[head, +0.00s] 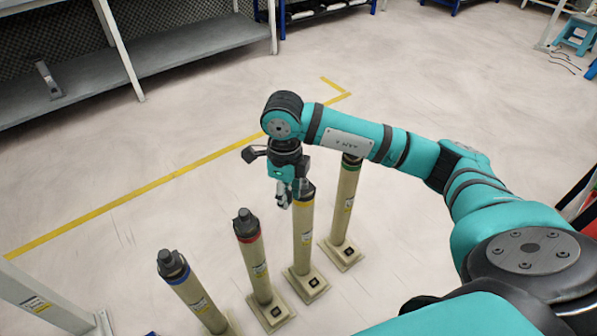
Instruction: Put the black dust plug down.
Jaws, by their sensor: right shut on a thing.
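My right gripper (284,201) points down beside the top of the post with the yellow-orange band (303,235), just to its left in the picture. Its fingers are shut on the black dust plug, which is small and mostly hidden by them. I cannot tell whether the gripper touches the post. My left gripper is out of view.
A grey shelf (165,55) stands at the back left. Floor beyond the yellow line (150,186) is clear.

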